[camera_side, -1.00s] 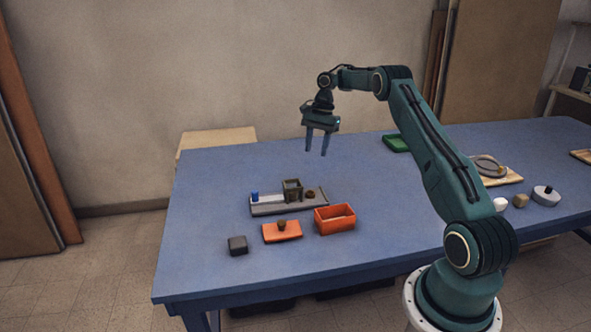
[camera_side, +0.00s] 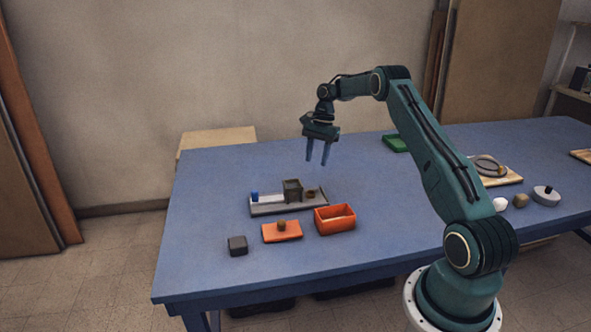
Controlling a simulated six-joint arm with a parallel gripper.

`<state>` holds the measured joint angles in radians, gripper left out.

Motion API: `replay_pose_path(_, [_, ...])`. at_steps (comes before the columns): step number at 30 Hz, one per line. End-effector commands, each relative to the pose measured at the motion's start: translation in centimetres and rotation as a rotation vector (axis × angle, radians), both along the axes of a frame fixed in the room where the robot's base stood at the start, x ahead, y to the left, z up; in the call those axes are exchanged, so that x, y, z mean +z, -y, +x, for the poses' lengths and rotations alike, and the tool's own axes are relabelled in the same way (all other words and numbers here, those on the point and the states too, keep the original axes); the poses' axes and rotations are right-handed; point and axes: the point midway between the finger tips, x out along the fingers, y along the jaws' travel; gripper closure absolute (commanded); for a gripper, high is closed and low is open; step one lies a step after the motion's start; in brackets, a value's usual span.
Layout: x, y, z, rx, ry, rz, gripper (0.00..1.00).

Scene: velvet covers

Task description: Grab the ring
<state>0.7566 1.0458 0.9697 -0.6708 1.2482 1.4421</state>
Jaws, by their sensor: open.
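A small brown round piece (camera_side: 311,194), perhaps the ring, sits on a long grey tray (camera_side: 270,208) near the tray's right end. It is too small to tell for sure if it has a hole. My gripper (camera_side: 317,163) hangs in the air above and behind the tray, fingers pointing down. It is open and empty, well clear of the brown piece. A flat grey round thing (camera_side: 488,160), also ring-like, lies on a wooden board at the right.
A grey hollow block (camera_side: 292,191) and a blue piece (camera_side: 255,197) share the tray. In front are an orange box (camera_side: 335,228), an orange plate (camera_side: 270,235) with a brown knob, and a dark block (camera_side: 238,246). A green tray (camera_side: 395,145) lies behind.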

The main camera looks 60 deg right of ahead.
Motion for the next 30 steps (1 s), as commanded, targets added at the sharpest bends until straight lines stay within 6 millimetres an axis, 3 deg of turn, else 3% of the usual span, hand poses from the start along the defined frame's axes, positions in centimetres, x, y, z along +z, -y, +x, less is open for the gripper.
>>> replay_pose_path(13, [-5.2, -1.4, -0.1, 0.002, -0.003, 0.0, 0.58])
replay_pose_path(25, [-6.1, -1.7, 0.0, 0.002, -0.001, -0.002, 0.58])
replay_pose_path(30, [-7.3, -2.1, -0.1, 0.002, -0.004, 0.0, 0.58])
